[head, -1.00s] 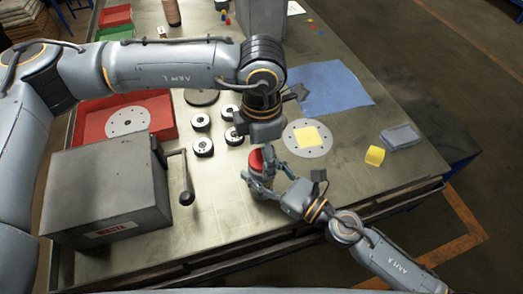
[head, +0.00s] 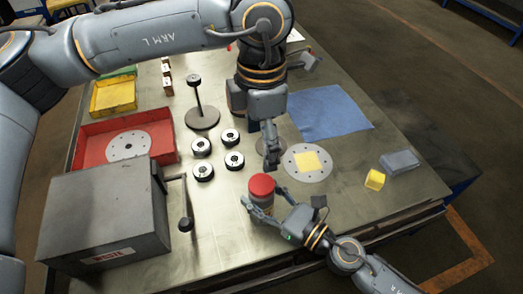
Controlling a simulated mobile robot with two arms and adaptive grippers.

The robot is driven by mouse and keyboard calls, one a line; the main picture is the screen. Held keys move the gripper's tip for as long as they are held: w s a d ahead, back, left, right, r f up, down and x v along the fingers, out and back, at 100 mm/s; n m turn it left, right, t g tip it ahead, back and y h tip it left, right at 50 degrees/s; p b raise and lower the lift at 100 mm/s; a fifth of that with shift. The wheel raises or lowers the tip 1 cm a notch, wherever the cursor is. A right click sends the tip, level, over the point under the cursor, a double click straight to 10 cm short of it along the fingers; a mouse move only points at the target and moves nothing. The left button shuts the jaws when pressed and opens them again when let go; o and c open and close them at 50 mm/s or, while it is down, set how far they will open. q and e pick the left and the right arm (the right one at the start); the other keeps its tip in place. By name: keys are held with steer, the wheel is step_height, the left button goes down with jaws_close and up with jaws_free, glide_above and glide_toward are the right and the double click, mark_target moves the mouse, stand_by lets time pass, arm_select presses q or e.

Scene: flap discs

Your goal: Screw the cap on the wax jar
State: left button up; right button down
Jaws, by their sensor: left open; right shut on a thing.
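The wax jar (head: 260,200) stands upright near the front of the table, with a red cap (head: 262,185) on its top. I cannot tell how tightly the cap sits. My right gripper (head: 264,205) is shut on the jar's body from the front right. My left gripper (head: 270,158) is open and empty, above and behind the jar, pointing down and apart from the cap.
A grey box with a crank (head: 105,215) stands at the front left. A red tray (head: 85,142) holds a perforated disc (head: 128,145). Several small black-and-white discs (head: 229,137) lie mid-table. A blue cloth (head: 325,112), a yellow cube (head: 375,179) and a grey block (head: 400,161) lie right.

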steer(key=shift+c, duration=2.1)
jaws_free()
steer(key=shift+s+d, duration=0.1)
steer(key=v, duration=1.1)
steer(key=shift+s+d, duration=0.2)
steer(key=shift+d, duration=0.1)
